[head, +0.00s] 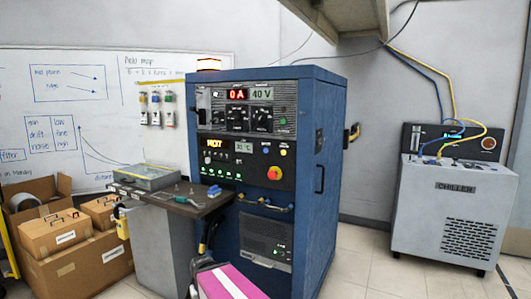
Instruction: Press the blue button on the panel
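The blue button (266,150) is small and round. It sits on the dark lower control panel (240,185) on the front of a tall blue cabinet (329,125). A small yellow button (283,152) is just right of it, and a red knob on a yellow base (274,173) is below it. An orange "HOT" display (213,143) and a small temperature display (244,147) are to its left. Nothing covers the blue button. My gripper does not show in the head view.
A dark-topped bench (177,203) with tools stands before the cabinet's left side. A pink item with a white stripe (226,282) is cut off at the bottom edge. Cardboard boxes (70,240) are at left; a chiller (445,210) is at right. Floor between cabinet and chiller is clear.

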